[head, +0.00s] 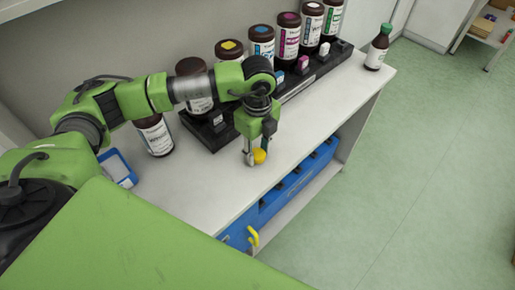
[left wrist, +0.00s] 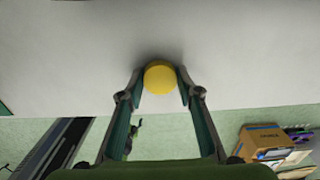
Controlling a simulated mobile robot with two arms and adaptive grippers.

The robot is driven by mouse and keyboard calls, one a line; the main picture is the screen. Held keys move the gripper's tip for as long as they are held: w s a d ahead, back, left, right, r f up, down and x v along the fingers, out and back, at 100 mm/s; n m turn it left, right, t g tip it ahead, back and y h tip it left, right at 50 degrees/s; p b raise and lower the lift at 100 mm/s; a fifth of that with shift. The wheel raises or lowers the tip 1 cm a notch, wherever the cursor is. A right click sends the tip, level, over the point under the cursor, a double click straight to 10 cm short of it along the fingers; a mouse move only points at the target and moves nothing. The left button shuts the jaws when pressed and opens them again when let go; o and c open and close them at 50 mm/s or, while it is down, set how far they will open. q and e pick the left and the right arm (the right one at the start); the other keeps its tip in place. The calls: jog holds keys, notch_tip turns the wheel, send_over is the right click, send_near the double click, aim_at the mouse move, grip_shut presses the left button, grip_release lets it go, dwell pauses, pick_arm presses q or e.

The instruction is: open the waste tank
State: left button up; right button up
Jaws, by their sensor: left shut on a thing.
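A round yellow cap or knob (head: 260,156) is at the white bench top, near its front edge. My left gripper (head: 256,154) points down at it, with its fingers shut on its two sides. In the left wrist view the yellow cap (left wrist: 160,77) sits between the two fingertips (left wrist: 160,88), against the white surface. Whether it rests on the surface or is raised from it I cannot tell. No tank body shows clearly under it. My right gripper is not in view.
Several dark ink bottles (head: 289,36) stand in a black rack along the wall. A green-capped bottle (head: 378,48) stands at the bench's far right end. A brown bottle (head: 155,136) and a blue-framed item (head: 117,168) are at left. A blue unit (head: 300,180) with a yellow handle (head: 253,236) is below.

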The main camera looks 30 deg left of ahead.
aim_at(258, 153)
pick_arm(q)
jog(key=shift+f, duration=0.15)
jog(key=shift+f, duration=0.1)
jog(key=o, duration=1.2)
jog(key=shift+o, duration=0.2)
jog(key=shift+r, duration=0.3)
notch_tip(258, 153, up, 12)
jog(key=b, duration=0.1)
jog(key=shift+f+b, duration=0.15)
jog(key=shift+b, duration=0.25)
